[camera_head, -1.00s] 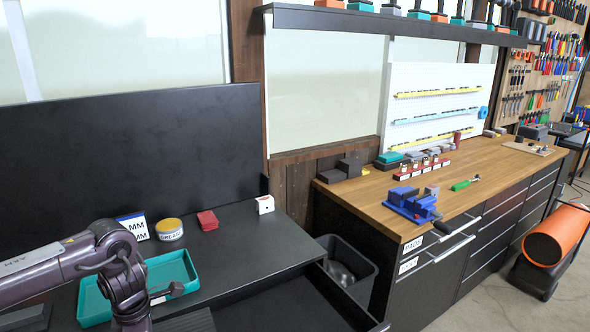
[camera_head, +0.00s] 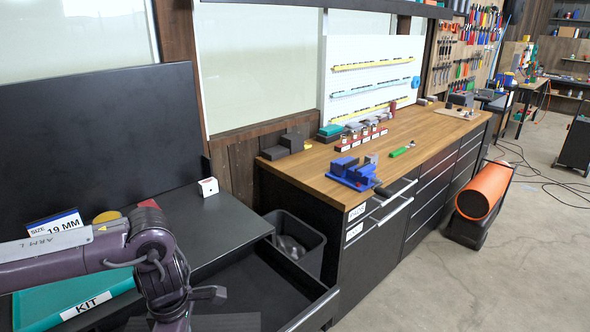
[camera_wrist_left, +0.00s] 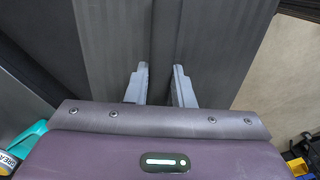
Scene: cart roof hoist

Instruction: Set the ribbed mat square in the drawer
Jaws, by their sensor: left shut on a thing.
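The ribbed mat (camera_wrist_left: 225,45) is dark grey and fills much of the left wrist view, with fine ribs on both sides of a raised strip in the middle. My left gripper (camera_wrist_left: 160,70) is shut on the mat, its two pale fingers astride that strip. In the head view, a small grey piece of what looks like the mat (camera_head: 228,323) shows at the bottom edge, below my left wrist. The drawer (camera_head: 312,308) stands open right of my left arm, with a dark interior; my arm and the picture edge hide part of it. My right gripper is not in view.
A teal kit tray (camera_head: 75,290) and a size sign (camera_head: 56,224) are left on the black bench. A dark bin (camera_head: 293,243) stands behind the drawer. A wooden-topped cabinet (camera_head: 335,192) bears a blue vise (camera_head: 352,173).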

